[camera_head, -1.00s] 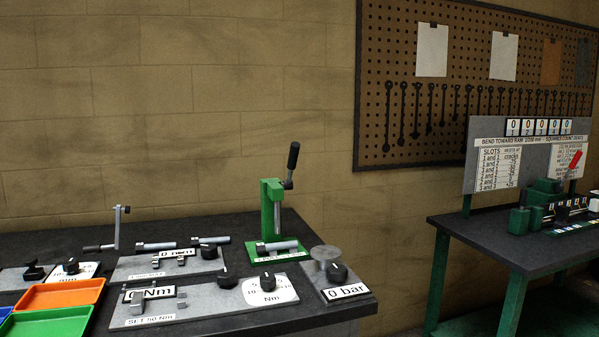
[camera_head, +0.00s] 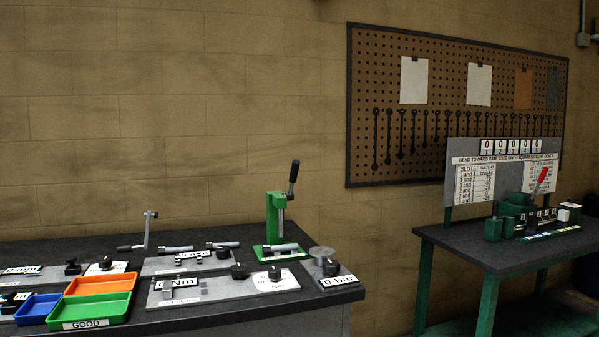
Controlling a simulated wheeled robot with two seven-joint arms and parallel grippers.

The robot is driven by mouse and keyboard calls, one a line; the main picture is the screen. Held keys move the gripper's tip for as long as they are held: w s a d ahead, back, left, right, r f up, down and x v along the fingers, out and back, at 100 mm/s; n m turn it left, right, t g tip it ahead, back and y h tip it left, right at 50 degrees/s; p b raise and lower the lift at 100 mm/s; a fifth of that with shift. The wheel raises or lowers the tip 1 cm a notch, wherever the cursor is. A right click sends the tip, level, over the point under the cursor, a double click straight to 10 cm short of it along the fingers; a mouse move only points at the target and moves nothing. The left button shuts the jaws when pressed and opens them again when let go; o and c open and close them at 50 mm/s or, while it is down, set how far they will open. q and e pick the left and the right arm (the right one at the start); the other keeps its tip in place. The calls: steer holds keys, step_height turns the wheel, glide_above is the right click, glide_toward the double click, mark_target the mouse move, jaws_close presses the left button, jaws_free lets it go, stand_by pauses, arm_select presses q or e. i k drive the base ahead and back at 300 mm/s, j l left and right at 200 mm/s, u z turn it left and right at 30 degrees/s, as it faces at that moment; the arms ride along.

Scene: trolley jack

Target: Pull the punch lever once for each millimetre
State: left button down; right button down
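A green lever press (camera_head: 276,222) stands at the back right of the near workbench. Its lever with a black handle (camera_head: 293,172) points up and leans slightly right. A metal cylinder lies across the foot of the press. I cannot tell from the frames whether this press is the punch. On the far table, a green machine (camera_head: 517,212) with a red lever (camera_head: 541,179) stands before a sign board (camera_head: 500,175) with small number tiles (camera_head: 512,146) on top. Neither of my grippers shows in the view.
The near workbench (camera_head: 215,318) carries blue, orange (camera_head: 101,284) and green (camera_head: 88,311) trays, the green one labelled GOOD, plus gauge plates with black knobs (camera_head: 240,271). A gap separates it from the far table (camera_head: 455,235). A pegboard (camera_head: 455,60) with hanging tools is on the wall.

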mark_target(295, 166)
steer(key=u, duration=2.1)
steer(key=l, duration=1.35)
steer(key=k+l, duration=0.15)
steer(key=l, duration=2.5)
steer(key=k, duration=0.05)
